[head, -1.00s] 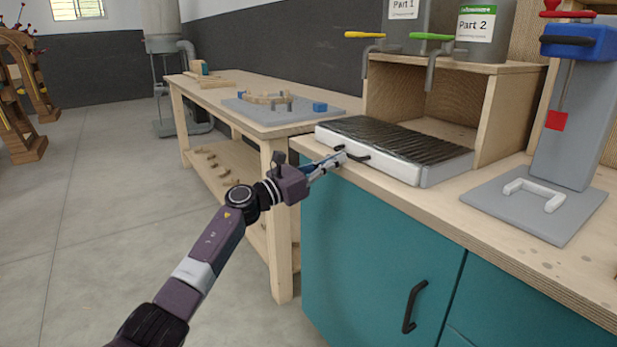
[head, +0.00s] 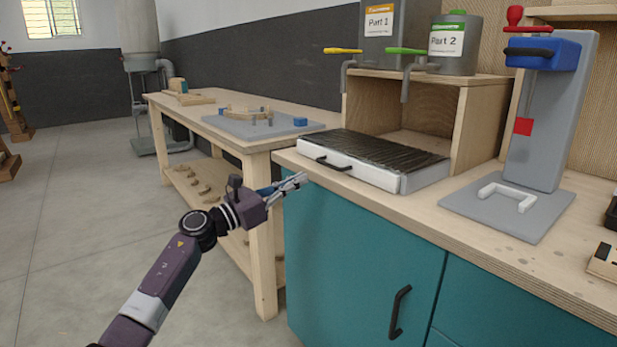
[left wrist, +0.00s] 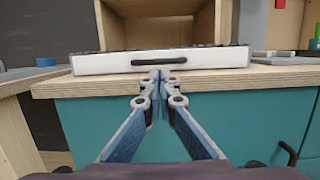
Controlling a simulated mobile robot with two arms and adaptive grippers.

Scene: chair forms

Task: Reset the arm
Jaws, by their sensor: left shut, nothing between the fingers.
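My left gripper (head: 297,183) is shut and empty. It hangs in front of the counter's edge, to the left of and below the white tray box (head: 362,168) with a dark ribbed top and black handle. In the left wrist view my left gripper (left wrist: 160,76) has its fingertips together, pointing at the box (left wrist: 205,60) just below its black handle (left wrist: 159,63). No contact with the handle is visible. My right gripper is in neither view.
The wooden counter (head: 470,245) with teal doors (head: 350,255) lies ahead. A wooden shelf box (head: 470,120) holds Part 1 (head: 378,35) and Part 2 (head: 452,45) containers. A grey press stand (head: 540,130) is at right. A workbench (head: 180,105) stands behind.

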